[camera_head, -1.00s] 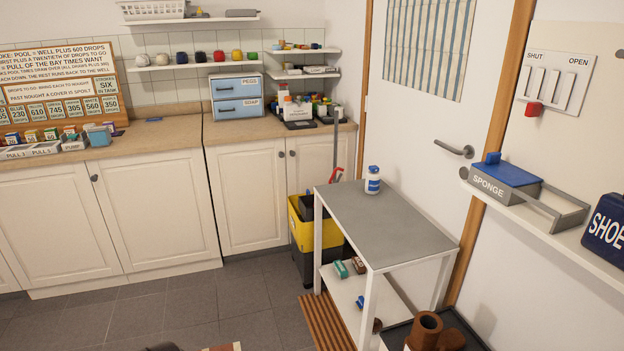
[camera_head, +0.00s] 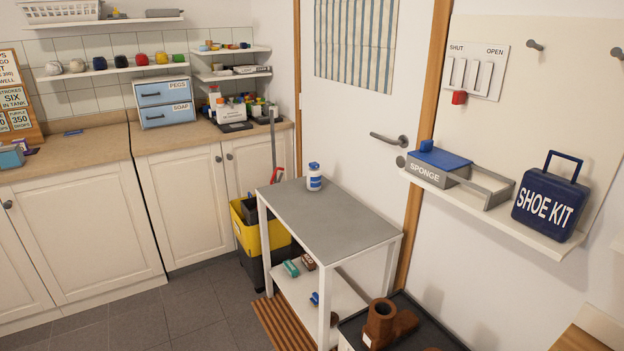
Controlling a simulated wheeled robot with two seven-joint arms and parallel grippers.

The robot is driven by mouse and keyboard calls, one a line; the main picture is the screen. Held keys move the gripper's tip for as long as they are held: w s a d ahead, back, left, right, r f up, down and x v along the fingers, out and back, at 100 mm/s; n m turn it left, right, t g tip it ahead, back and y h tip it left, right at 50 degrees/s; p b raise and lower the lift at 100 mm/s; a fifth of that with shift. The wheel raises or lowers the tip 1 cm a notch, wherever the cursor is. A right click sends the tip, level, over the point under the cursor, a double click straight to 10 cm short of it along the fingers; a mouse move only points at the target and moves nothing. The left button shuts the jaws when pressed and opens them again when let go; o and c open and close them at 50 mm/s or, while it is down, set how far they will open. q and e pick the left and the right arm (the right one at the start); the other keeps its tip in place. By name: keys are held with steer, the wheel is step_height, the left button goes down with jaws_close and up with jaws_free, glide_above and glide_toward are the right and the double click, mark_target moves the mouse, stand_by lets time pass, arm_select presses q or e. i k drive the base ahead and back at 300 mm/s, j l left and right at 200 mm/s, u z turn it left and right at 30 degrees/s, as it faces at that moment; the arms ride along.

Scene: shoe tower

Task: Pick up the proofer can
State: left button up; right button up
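A small white can with a blue lid and a blue label (camera_head: 314,177) stands upright on the grey top of a small white table (camera_head: 340,222), near its back edge. It is the only thing on that tabletop. Its label is too small to read, so I cannot tell for sure that it is the proofer can. Neither of my grippers shows in the head view.
The table's lower shelf (camera_head: 345,300) holds several small items. A yellow and black bucket (camera_head: 247,232) stands left of the table. Brown boots (camera_head: 384,325) are in a dark tray in front. A wall shelf (camera_head: 500,222) at right carries the sponge box (camera_head: 443,166) and the shoe kit (camera_head: 550,206).

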mark_target(313, 177)
steer(key=i+j+z, duration=0.1)
steer(key=i+j, duration=0.15)
steer(key=j, duration=0.15)
steer(key=i+j+z, duration=0.15)
steer(key=j, duration=0.25)
steer(key=i+j+z, duration=0.1)
steer(key=i+j, duration=0.25)
